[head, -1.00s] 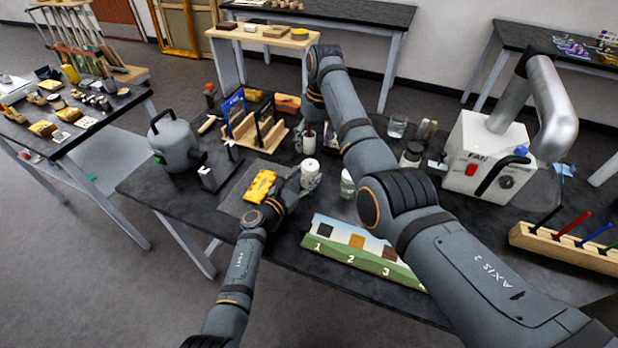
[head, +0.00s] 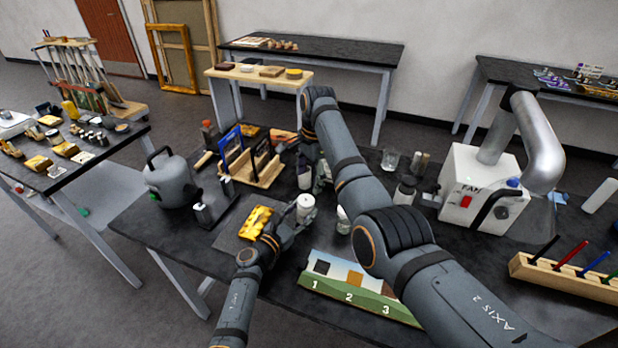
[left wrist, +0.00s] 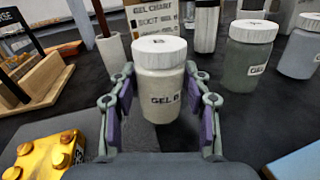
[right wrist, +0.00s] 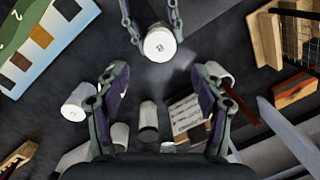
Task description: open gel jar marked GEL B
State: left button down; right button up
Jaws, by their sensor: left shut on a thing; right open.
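The GEL B jar (left wrist: 160,95) is a pale jar with a white ribbed lid, and the lid is on. My left gripper (left wrist: 160,112) is shut around its body, one finger on each side, and the jar is upright. In the head view the jar (head: 305,206) shows at the tip of my left gripper (head: 298,214). In the right wrist view its round lid (right wrist: 160,45) lies beyond the fingertips of my right gripper (right wrist: 162,78), which is open and empty. My right arm largely hides that gripper in the head view.
Other gel jars (left wrist: 248,55) stand to the right of the held jar in the left wrist view. A yellow block (head: 256,222) lies left of it. A wooden rack (head: 255,172) stands behind, a numbered board (head: 350,297) lies in front, and a fan unit (head: 470,190) stands right.

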aim_at(306, 200)
jog(key=m, duration=0.5)
jog(key=shift+m, duration=0.3)
jog(key=m, duration=0.5)
jog(key=f, duration=0.8)
jog(key=shift+w+a, duration=0.15)
jog(key=shift+a, duration=0.25)
